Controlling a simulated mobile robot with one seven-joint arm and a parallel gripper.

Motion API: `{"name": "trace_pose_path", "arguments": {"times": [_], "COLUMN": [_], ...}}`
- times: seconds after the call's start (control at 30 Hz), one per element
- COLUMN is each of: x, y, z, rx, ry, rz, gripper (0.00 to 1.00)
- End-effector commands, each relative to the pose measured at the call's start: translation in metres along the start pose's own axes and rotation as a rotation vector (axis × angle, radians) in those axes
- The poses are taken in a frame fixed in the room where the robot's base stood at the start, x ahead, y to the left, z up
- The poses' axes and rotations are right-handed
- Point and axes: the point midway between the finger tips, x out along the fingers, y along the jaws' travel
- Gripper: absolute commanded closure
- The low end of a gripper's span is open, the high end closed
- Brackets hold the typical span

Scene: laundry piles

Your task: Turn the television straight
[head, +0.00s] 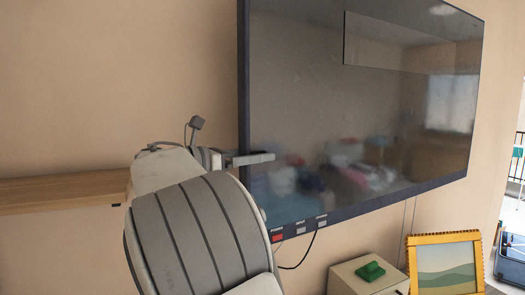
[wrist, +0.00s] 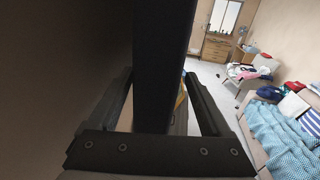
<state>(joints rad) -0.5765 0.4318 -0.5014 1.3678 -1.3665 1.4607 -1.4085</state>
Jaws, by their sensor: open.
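The television (head: 360,110) is a large dark flat screen at the wall, with reflections on its glass. Its left side looks taller and nearer than its right side. My gripper (head: 250,158) is at the television's left edge, with one finger showing in front of the screen; the other finger is hidden. In the wrist view the jaws of my gripper (wrist: 158,78) are apart. The television's dark edge (wrist: 166,65) stands between the two fingers, with visible gaps on both sides. Whether a finger touches the television cannot be told.
A wooden shelf (head: 60,190) is on the wall to the left. Below the screen are a pale box (head: 345,280) with a green item (head: 370,270) and a framed picture (head: 445,262). A cable (head: 300,262) hangs under the television. A sofa (wrist: 285,130) with clothes shows in the wrist view.

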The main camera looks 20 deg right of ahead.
Motion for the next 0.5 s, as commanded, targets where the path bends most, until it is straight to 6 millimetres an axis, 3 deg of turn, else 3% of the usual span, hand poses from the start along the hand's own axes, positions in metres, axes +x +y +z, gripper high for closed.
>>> {"name": "trace_pose_path", "arguments": {"times": [0.5], "x": [-0.037], "y": [0.004], "z": [0.001], "rx": [-0.001], "ry": [0.000], "rz": [0.002], "gripper": [0.18]}}
